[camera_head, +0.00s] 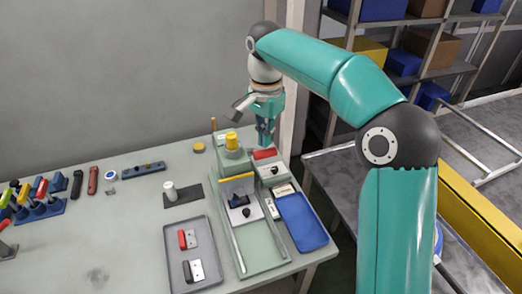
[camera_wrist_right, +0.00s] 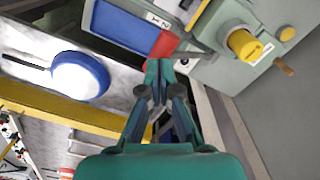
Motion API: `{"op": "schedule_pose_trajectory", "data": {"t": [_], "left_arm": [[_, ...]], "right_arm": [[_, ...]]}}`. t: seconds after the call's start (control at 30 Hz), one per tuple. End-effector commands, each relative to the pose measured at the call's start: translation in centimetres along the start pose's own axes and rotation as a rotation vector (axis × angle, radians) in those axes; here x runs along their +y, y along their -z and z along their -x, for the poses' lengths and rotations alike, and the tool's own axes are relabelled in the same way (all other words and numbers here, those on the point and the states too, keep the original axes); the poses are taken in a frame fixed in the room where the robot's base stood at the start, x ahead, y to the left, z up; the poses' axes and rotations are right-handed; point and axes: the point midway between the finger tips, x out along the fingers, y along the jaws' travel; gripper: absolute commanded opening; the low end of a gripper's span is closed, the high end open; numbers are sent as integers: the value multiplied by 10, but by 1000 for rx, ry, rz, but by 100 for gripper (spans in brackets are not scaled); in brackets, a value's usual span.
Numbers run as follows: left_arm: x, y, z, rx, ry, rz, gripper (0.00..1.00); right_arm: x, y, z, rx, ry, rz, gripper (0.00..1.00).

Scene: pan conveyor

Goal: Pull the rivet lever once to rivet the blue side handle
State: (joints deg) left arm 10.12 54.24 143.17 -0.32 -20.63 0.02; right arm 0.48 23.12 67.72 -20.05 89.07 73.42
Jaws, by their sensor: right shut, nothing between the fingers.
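My right gripper (camera_head: 266,138) is shut and empty, pointing down at the back right of the riveting station (camera_head: 275,252). A red grip (camera_head: 265,154), which looks like that of the rivet lever, lies just below its fingertips. A dark blue handle (camera_head: 238,201) lies on the station's plate behind a black knob (camera_head: 246,212). My left gripper is not in view.
A yellow-capped post (camera_head: 232,139) and a wood-tipped peg (camera_head: 213,124) stand close left of my right gripper. A blue tray (camera_head: 302,222) lies at right. A grey tray (camera_head: 176,238) holds red and black handles. A blue pan (camera_wrist_right: 80,76) shows in the wrist view.

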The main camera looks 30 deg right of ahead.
Motion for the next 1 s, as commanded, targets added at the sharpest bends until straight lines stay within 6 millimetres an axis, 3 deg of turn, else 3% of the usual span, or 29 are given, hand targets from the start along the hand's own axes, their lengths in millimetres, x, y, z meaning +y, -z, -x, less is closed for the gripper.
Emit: {"op": "schedule_pose_trajectory", "data": {"t": [1.0], "left_arm": [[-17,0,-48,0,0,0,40]], "right_arm": [[9,-6,-58,0,1,1,0]]}}
